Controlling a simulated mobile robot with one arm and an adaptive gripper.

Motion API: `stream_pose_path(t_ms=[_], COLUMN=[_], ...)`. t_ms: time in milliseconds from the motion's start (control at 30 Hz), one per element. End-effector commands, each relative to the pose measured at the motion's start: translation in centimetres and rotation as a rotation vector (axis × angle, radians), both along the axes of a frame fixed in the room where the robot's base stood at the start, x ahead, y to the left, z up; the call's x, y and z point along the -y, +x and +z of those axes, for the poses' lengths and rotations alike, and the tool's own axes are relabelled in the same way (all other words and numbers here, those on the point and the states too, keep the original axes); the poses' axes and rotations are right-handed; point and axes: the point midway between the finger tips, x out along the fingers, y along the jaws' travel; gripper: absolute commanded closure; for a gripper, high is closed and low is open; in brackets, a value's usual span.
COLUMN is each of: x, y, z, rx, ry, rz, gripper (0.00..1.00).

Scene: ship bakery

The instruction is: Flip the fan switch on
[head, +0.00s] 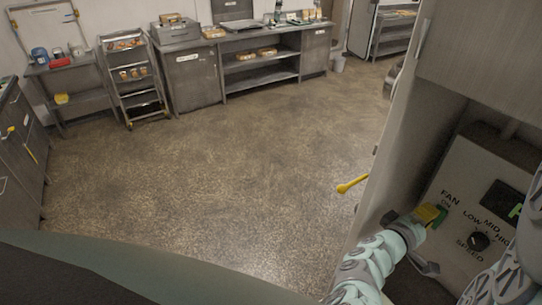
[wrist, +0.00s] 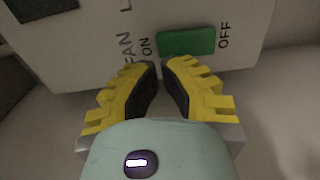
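The fan switch is a green rocker (wrist: 187,42) on a pale control panel (wrist: 90,60). In the wrist view it lies between the words ON and OFF, beside the word FAN. My gripper (wrist: 162,66) has yellow fingers with black pads. Its tips are nearly together just below the switch, with a narrow gap and nothing held. Contact with the switch cannot be told. In the head view my gripper (head: 432,212) is at the panel's left side and partly covers the switch and its lettering. Which way the rocker is tilted cannot be told.
A speed knob (head: 479,240) marked LOW, MID, HIGH and a dark display (head: 500,198) sit right of the switch. The floor (head: 200,185) is open; counters (head: 262,75) and a rack (head: 134,82) line the back.

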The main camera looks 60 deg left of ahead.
Motion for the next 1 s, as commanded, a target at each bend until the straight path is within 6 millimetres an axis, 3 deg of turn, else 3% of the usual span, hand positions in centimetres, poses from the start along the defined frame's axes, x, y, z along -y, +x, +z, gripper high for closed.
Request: stream_pose_path(t_ms=[200, 433, 633, 1000], x=[-0.1, -0.2, -0.3, -0.3], y=[-5.2, -8.9, -10.1, -10.1], z=[1.0, 1.3, 1.3, 1.3], rx=[-0.012, -0.005, -0.004, -0.002], ry=[0.0, 0.0, 0.0, 0.0], rz=[0.004, 0.001, 0.002, 0.001], gripper=[1.0, 1.0, 1.0, 1.0])
